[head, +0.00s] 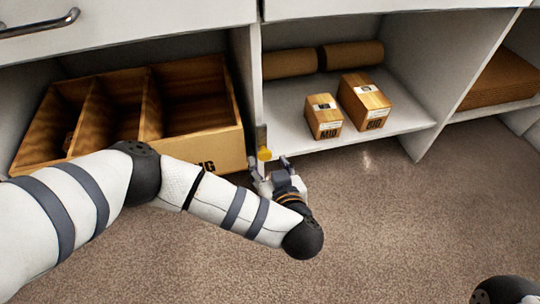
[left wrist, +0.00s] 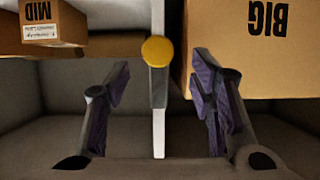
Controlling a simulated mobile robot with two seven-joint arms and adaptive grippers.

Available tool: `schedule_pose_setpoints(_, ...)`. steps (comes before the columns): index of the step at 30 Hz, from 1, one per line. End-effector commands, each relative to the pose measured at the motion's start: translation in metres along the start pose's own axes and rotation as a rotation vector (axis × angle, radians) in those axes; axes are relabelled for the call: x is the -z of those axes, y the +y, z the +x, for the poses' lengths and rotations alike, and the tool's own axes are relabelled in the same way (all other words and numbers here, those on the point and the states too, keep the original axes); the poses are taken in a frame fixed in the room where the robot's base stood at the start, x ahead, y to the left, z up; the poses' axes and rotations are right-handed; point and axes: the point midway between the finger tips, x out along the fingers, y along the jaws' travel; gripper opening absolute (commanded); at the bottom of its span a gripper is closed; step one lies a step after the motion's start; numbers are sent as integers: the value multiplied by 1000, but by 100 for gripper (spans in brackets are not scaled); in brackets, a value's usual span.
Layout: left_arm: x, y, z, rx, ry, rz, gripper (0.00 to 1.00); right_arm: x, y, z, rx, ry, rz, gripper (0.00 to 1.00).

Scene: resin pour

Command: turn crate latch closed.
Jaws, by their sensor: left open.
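The crate latch shows as a yellow round knob (head: 264,154) at the front edge of the divider, beside the wooden crate's right front corner. The knob also shows in the left wrist view (left wrist: 159,51). The open wooden crate (head: 222,152) has several compartments and sits in the left bay; my arm hides part of its front and lettering. My left gripper (head: 269,168) is open and empty just below the knob. In the left wrist view its fingers (left wrist: 162,75) stand apart on either side of the knob's line, not visibly touching it. My right gripper is not in view.
Two small boxes, marked MID (head: 324,118) and BIG (head: 364,102), stand on the right bay's shelf. Brown rolls (head: 290,63) lie behind them. A drawer handle (head: 40,24) is at upper left. The carpeted floor (head: 400,220) in front is clear.

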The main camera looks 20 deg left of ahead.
Motion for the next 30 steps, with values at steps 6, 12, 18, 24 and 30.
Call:
schedule_pose_setpoints(6,-6,0,49,1,-4,1,50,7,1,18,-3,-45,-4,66)
schedule_pose_setpoints(12,-2,1,62,-4,-2,0,50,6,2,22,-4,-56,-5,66)
schedule_pose_setpoints(18,-1,1,62,-5,-2,0,50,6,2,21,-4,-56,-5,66)
schedule_pose_setpoints(24,-1,1,62,-5,-2,0,7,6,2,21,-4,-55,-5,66)
schedule_pose_setpoints(30,-1,1,62,-5,-2,-1,0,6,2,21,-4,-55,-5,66)
